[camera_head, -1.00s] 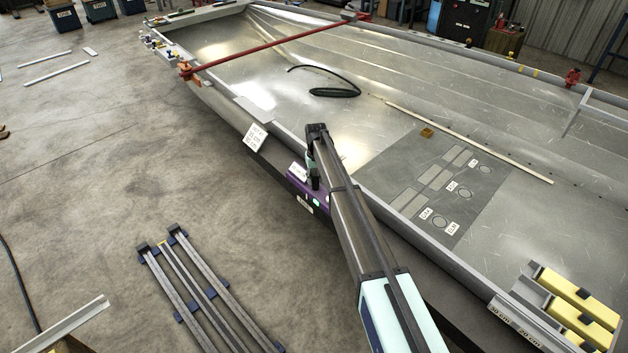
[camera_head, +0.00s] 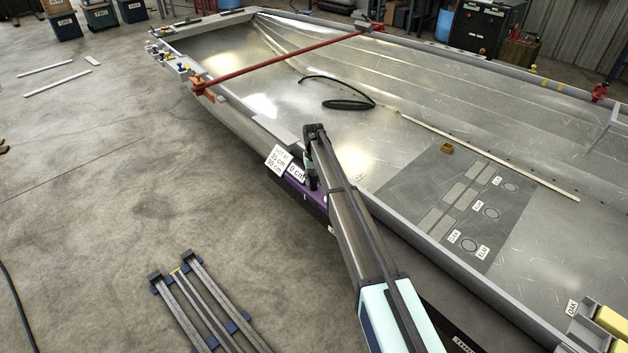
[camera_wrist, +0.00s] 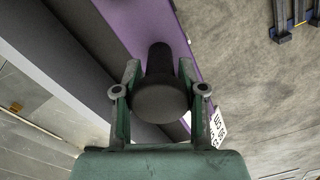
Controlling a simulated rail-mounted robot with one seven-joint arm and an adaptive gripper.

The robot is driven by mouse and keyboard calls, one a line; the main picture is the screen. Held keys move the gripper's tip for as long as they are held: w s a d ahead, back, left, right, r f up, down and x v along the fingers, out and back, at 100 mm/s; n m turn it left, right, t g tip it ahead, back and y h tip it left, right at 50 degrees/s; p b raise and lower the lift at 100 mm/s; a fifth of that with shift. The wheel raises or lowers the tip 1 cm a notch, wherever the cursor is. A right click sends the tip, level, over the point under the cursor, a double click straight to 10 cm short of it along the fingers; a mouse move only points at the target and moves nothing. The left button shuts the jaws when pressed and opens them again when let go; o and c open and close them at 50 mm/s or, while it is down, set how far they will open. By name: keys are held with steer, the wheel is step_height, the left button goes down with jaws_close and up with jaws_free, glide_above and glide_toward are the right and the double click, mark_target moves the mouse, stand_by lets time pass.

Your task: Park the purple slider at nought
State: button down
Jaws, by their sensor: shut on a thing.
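The purple slider (camera_head: 302,189) sits on the near side of the boat hull, beside the tilted white card (camera_head: 278,158) with cm figures. A white label (camera_head: 296,173) at the slider reads "0 cm". My gripper (camera_head: 312,178) is at the slider's upright black knob. In the wrist view my gripper (camera_wrist: 160,92) is shut on the dark round knob (camera_wrist: 160,98), one finger on each side. The purple body (camera_wrist: 140,22) shows behind the knob. My arm hides part of the slider's right side in the head view.
A red bar (camera_head: 280,62) crosses the hull. A dark hose (camera_head: 348,104), a long pale strip (camera_head: 490,155) and a grey panel (camera_head: 458,210) lie inside. A rail rack (camera_head: 205,305) stands on the floor at the lower left. Yellow blocks (camera_head: 610,320) are at the lower right.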

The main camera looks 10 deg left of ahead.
steer(key=shift+w+a, duration=0.2)
steer(key=c, duration=0.7)
jaws_free()
steer(key=shift+a, duration=0.1)
steer(key=shift+o, duration=0.2)
steer(key=shift+r, duration=0.6)
step_height(320, 180, up, 11)
steer(key=shift+f, duration=0.1)
